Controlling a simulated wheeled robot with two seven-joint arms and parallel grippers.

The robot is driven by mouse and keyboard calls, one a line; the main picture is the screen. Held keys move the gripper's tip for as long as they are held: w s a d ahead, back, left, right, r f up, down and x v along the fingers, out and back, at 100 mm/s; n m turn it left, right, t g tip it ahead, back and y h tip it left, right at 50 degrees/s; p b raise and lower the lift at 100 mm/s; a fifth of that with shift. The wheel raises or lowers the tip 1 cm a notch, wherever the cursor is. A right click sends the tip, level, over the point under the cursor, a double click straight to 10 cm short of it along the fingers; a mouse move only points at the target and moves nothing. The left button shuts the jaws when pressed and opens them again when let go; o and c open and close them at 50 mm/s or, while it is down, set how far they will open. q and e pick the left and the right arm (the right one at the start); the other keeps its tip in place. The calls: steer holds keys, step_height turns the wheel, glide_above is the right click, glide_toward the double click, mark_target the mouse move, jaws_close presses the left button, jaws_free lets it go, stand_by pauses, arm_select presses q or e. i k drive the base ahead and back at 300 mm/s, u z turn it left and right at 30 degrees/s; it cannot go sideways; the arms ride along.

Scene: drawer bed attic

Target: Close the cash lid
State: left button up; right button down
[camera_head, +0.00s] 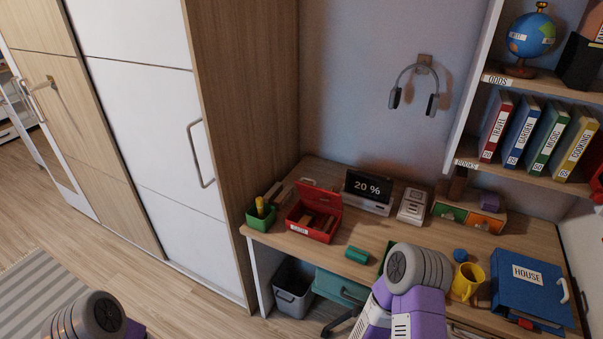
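The red cash box (308,230) stands on the left part of the wooden desk, with a small white label on its front that is too small to read surely. Its red lid (320,194) is open, raised at the back of the box. Brownish items (318,221) show inside. My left arm shows only as a rounded grey joint at the lower left, well away from the box. My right arm, purple and grey, rises at the lower middle, right of the box. Neither gripper shows in the view.
A green pen holder (261,217) stands left of the box, a display reading 20 % (368,189) behind it to the right. A green cylinder (357,255) lies in front on the right. A yellow mug (466,282) and blue HOUSE binder (532,291) are farther right.

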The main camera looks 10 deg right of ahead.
mark_target(314, 193)
steer(key=u, duration=0.5)
steer(key=i, duration=1.2)
steer(key=z, duration=0.7)
